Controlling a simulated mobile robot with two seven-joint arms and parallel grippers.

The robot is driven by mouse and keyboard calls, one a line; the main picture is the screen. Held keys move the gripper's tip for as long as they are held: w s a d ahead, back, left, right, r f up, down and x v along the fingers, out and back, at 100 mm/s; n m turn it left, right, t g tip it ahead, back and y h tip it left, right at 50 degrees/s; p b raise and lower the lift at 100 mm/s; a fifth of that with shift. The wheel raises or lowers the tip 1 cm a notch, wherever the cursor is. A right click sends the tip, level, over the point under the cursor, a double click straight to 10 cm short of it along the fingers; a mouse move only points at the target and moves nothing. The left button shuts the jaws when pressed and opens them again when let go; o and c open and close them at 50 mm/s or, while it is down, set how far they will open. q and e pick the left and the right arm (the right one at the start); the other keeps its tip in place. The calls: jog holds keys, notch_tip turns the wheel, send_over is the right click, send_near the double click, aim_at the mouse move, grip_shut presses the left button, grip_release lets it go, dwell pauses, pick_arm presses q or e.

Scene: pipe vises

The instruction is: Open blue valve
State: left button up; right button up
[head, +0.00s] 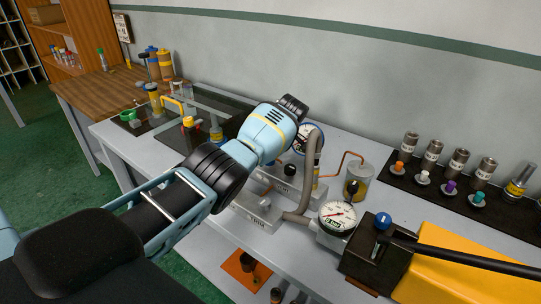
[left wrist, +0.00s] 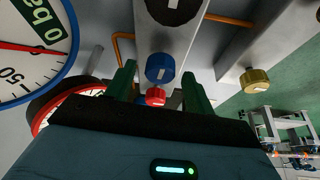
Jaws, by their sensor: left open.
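In the left wrist view a blue valve knob (left wrist: 160,68) with a pale mark sits on a grey panel, with a smaller red knob (left wrist: 155,97) just beside it. My left gripper (left wrist: 156,75) is open, its two green fingers on either side of the blue knob. I cannot tell whether they touch it. In the head view my left arm reaches over the bench, and its dark hand end (head: 293,105) hides what lies behind it. The fingers and the blue valve are not clearly visible there. My right gripper is not in view.
Several metal cylinders (head: 433,152) stand at the right. A brass knob (left wrist: 255,80) is right of the blue one.

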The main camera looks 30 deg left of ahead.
pick_arm(q)
jog(key=p+v, duration=0.1)
jog(key=v, duration=0.6)
jog(key=shift+r, duration=0.35)
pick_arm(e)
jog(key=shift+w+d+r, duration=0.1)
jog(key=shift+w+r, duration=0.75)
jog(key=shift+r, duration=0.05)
pick_arm(q)
jog(key=shift+d, duration=0.1)
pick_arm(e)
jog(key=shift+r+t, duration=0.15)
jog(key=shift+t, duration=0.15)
